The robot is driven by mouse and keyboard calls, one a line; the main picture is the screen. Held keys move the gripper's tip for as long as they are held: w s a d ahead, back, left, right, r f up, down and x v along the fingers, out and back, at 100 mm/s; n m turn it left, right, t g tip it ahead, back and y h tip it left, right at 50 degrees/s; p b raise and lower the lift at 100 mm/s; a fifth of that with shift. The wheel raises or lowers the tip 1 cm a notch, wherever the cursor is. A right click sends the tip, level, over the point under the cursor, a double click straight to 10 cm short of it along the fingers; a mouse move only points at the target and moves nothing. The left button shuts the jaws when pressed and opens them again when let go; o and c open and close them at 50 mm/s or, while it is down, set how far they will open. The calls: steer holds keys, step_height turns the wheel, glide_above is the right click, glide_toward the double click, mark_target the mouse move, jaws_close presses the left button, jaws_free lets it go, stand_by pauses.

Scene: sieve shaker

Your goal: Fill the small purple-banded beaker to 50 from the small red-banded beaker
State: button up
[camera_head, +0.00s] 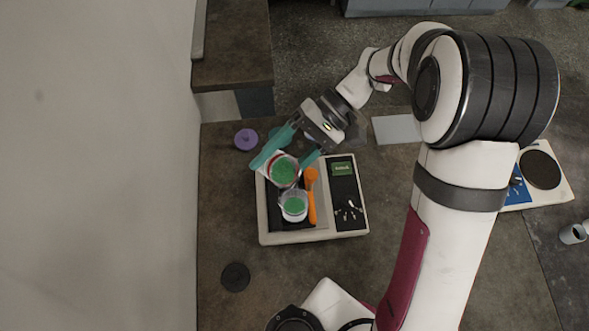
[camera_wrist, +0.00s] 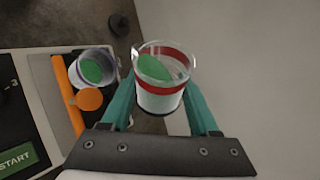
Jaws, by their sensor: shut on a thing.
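The small red-banded beaker (camera_wrist: 160,82) holds green material and is between the teal fingers of my gripper (camera_wrist: 162,105), which is shut on it. In the head view the red-banded beaker (camera_head: 283,170) is held above the scale, behind the other beaker, and looks slightly tilted. The small purple-banded beaker (camera_head: 293,207) stands on the dark plate of the scale and has green material in it. In the wrist view the purple-banded beaker (camera_wrist: 97,68) is to the left of the held one. No stream between the beakers can be made out.
A second device (camera_head: 540,170) stands far right.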

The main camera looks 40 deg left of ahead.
steer(key=shift+r+n+y, duration=0.3)
steer(key=shift+n+y, duration=0.1)
stand_by(1.5)
steer(key=shift+f+n+y, duration=0.4)
steer(key=shift+n+y, duration=0.1)
steer(key=shift+y, duration=0.1)
stand_by(2.8)
steer(key=shift+a+m+h, duration=0.1)
steer(key=shift+m+h, duration=0.9)
steer(key=shift+h, duration=0.2)
steer(key=shift+w+a+f+m+h, duration=0.1)
steer(key=shift+a+f+m+h, duration=0.2)
steer(key=shift+f+m+h, duration=0.25)
steer(key=shift+a+m+h, duration=0.25)
steer(key=f, duration=0.1)
steer(key=a+f+m+g+h, duration=0.1)
steer(key=f, duration=0.1)
steer(key=a+f+m+h, duration=0.1)
steer(key=shift+w+a+f, duration=0.25)
steer(key=shift+w+f, duration=0.05)
steer(key=shift+f, duration=0.05)
steer(key=shift+w+a+f+m+g+h, duration=0.15)
steer(key=shift+a+m+g+h, duration=0.4)
steer(key=shift+m+h, duration=0.3)
